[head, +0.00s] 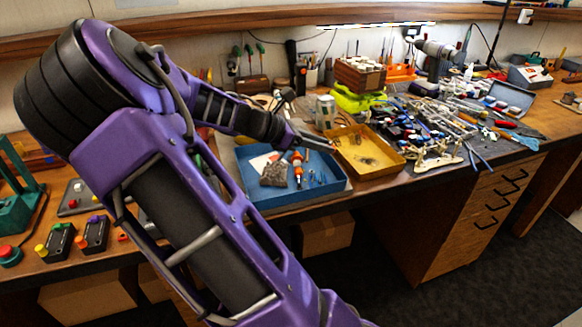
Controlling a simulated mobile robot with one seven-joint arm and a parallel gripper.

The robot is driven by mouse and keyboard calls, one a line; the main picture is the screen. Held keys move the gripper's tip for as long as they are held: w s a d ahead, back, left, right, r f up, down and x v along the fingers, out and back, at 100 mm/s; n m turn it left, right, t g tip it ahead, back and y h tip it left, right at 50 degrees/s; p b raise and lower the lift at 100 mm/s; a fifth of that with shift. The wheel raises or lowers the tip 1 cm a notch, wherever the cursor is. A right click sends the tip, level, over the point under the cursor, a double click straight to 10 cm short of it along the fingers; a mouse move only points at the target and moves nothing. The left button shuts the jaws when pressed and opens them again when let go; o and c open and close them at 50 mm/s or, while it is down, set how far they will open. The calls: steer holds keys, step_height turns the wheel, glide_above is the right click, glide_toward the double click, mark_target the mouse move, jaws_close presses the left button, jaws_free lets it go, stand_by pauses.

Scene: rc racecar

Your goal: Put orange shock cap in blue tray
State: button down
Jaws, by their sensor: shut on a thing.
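The blue tray (258,200) sits at the bench's front edge, right of my purple arm. A grey-brown piece (275,174) and an orange-and-white part (298,168) show in or over it, with small tools at its right side. My gripper (326,146) is over the tray's back right corner, near the yellow tray. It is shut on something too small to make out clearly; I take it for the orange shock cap.
A yellow tray (367,157) stands right of the blue one. A partly built car chassis (436,150) and many loose parts cover the bench to the right. A cylindrical can (325,112) stands behind the trays. Black switch boxes (95,234) lie at left.

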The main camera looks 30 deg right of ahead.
step_height(320, 180, down, 9)
steer(key=shift+s+b, duration=0.1)
steer(key=shift+b, duration=0.6)
steer(key=c, duration=0.6)
jaws_free()
steer(key=p+v, duration=0.1)
steer(key=v, duration=1.1)
